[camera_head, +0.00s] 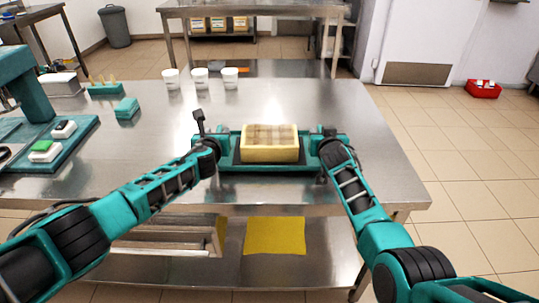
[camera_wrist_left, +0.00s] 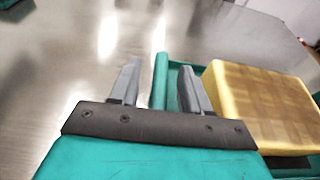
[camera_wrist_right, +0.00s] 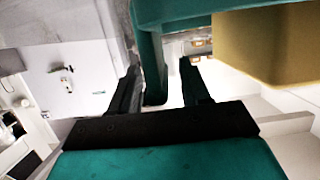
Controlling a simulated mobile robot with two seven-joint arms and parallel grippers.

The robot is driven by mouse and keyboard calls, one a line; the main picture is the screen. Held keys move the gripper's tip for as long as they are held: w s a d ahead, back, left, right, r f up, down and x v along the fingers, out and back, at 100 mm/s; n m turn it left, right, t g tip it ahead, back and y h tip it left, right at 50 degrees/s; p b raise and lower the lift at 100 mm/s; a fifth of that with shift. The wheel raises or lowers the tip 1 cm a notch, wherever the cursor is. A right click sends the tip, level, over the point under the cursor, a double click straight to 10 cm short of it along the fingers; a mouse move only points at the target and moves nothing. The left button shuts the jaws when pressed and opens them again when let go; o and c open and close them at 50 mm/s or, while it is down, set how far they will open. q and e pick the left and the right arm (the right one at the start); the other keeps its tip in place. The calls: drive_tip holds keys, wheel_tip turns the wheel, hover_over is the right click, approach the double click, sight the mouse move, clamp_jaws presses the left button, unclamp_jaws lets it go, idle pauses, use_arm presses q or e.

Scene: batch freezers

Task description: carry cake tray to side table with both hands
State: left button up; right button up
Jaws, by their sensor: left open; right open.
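The cake tray (camera_head: 228,163) is teal and lies on the steel table near its front edge. A yellow, square cake-like block (camera_head: 270,150) with a checked top sits in it. My left gripper (camera_head: 212,146) is at the tray's left end. In the left wrist view its open fingers (camera_wrist_left: 160,85) stand either side of the tray's teal rim (camera_wrist_left: 160,75). My right gripper (camera_head: 328,140) is at the tray's right end. In the right wrist view its open fingers (camera_wrist_right: 160,80) straddle a teal handle part (camera_wrist_right: 152,60) of the tray. I cannot tell whether either touches.
The steel table (camera_head: 330,100) holds three white cups (camera_head: 200,77) at the back and a teal machine (camera_head: 40,120) at left. Another steel table (camera_head: 250,10) stands behind. A red box (camera_head: 483,90) is on the floor at right.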

use_arm(q)
drive_tip(key=shift+s, duration=0.1)
use_arm(e)
drive_tip(key=shift+s+d+r, duration=0.15)
drive_tip(key=shift+s, duration=0.4)
use_arm(q)
drive_tip(key=v, duration=1.2)
use_arm(e)
drive_tip(key=v, duration=1.1)
